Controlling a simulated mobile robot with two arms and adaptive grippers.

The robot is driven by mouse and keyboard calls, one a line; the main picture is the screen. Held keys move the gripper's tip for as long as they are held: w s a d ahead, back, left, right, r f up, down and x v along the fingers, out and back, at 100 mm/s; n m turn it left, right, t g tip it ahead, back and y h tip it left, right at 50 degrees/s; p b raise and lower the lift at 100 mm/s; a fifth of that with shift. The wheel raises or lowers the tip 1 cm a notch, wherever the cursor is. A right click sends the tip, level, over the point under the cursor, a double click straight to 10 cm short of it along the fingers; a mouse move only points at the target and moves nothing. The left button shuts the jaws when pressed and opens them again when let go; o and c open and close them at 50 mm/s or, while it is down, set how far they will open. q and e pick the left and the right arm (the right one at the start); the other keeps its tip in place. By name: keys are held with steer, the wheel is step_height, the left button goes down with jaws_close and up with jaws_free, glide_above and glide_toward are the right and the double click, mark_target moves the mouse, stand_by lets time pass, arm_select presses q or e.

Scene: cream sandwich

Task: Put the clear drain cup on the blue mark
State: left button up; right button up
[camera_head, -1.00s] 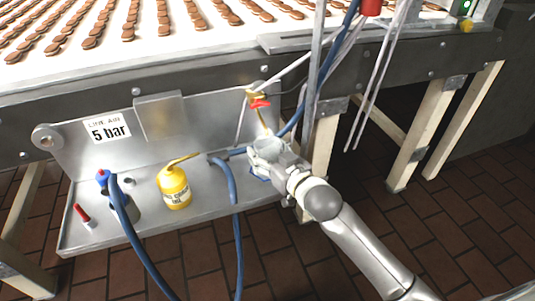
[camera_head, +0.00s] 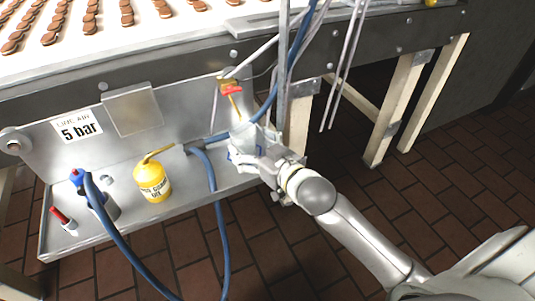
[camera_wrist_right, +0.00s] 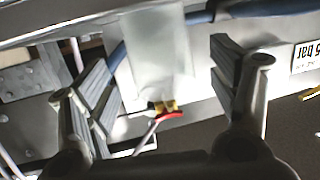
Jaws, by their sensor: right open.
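The clear drain cup (camera_head: 246,133) is translucent and stands by the right end of the metal shelf, below a brass valve with a red handle (camera_head: 232,90). My right gripper (camera_head: 248,148) is at the cup, its fingers open on either side. In the right wrist view the cup (camera_wrist_right: 158,55) lies between the two spread fingers (camera_wrist_right: 160,80), with a gap on each side. A bit of blue (camera_head: 233,154) shows on the shelf beside the gripper, probably the blue mark; the gripper and cup hide most of it. My left gripper is out of view.
A blue hose (camera_head: 217,215) hangs over the shelf's front edge (camera_head: 150,222) left of the gripper. Grey posts and pale tubes (camera_head: 345,75) rise behind the gripper.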

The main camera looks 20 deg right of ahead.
steer(key=v, duration=0.7)
arm_select(q)
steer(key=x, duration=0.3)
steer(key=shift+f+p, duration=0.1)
steer(key=shift+p, duration=0.3)
arm_select(e)
steer(key=s+f+g+h, duration=0.3)
steer(key=s+f+g, duration=0.8)
steer(key=s+f, duration=0.9)
steer(key=shift+s+d+f+m+g, duration=0.3)
steer(key=shift+f+g, duration=0.05)
steer(key=shift+g, duration=0.05)
